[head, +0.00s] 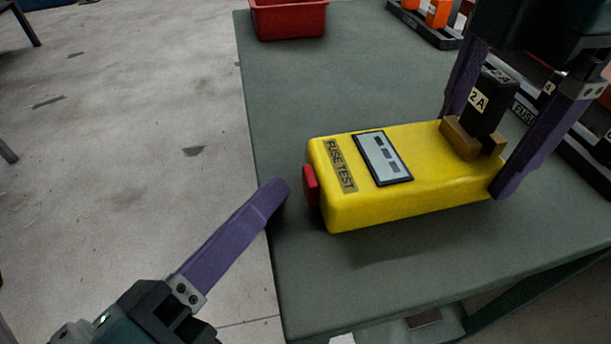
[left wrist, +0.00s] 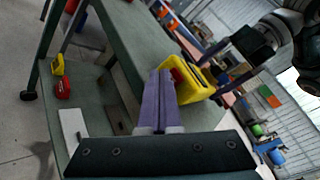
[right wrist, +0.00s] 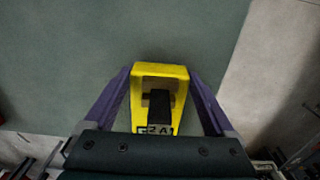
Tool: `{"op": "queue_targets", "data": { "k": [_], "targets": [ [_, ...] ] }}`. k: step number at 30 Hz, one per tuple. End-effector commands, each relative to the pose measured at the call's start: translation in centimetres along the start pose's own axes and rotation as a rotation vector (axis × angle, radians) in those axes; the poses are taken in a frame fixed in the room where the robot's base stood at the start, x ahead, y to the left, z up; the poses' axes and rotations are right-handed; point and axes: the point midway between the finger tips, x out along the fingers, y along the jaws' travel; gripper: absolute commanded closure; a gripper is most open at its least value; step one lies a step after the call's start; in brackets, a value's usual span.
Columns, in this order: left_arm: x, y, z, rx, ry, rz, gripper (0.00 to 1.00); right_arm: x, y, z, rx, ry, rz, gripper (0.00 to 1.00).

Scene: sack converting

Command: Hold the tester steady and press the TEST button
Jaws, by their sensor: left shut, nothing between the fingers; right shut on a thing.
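The yellow tester (head: 440,182) marked FUSE TEST lies on the green table, its display (head: 384,157) facing up. A red button (head: 311,186) sticks out of its left end. A black fuse marked 2A (head: 490,100) stands in the brown socket at its right end. My right gripper (head: 477,150) is shut across the tester's sides near the socket; the right wrist view shows the tester (right wrist: 177,70) between both fingers. My left gripper (head: 280,188) is shut and empty, its tips just left of the red button with a small gap. It also shows in the left wrist view (left wrist: 159,75).
A red bin (head: 288,20) stands at the table's far left edge. Black racks (head: 425,24) with orange pieces lie at the back right. The green table (head: 300,95) is clear around the tester's left; its left edge runs below my left fingers.

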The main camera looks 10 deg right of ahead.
Motion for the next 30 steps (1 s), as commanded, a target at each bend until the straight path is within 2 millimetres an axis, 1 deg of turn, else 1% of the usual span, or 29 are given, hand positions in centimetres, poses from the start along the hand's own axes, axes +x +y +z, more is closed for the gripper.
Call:
{"op": "queue_targets", "data": {
  "k": [5, 30],
  "targets": [
    [0.42, -0.32, -0.31, 0.0, 0.001, -0.001, 1.0, -0.03, 0.02, -0.01, 0.0, 0.0, 0.001, 0.89],
    [0.8, -0.56, -0.57, 0.0, 0.0, 0.0, 1.0, -0.02, 0.02, 0.0, 0.0, 0.0, 0.001, 0.89]
  ]
}}
